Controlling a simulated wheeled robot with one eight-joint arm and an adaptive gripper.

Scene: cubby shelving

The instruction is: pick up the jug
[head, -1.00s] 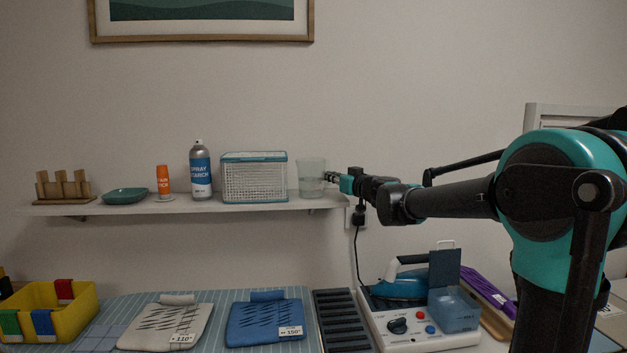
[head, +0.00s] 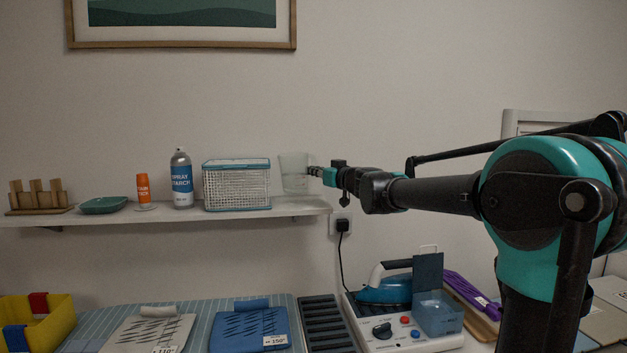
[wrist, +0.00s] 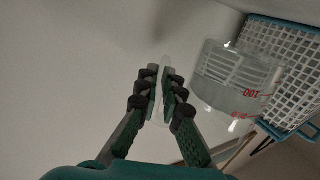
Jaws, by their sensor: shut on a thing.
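The jug (head: 294,174) is a clear measuring jug at the right end of the wall shelf. In the wrist view the jug (wrist: 235,88) shows red markings and lies right of my fingers. My gripper (head: 312,171) reaches in from the right; in the wrist view my gripper (wrist: 164,90) is shut on the jug's pale, clear handle. The jug is held roughly upright, with its base a little above the shelf (head: 300,208).
A white-and-teal wire basket (head: 237,187) stands close left of the jug. Further left are a spray starch can (head: 181,180), an orange bottle (head: 143,189), a teal dish (head: 103,205) and a wooden rack (head: 38,198). An iron (head: 384,287) stands below.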

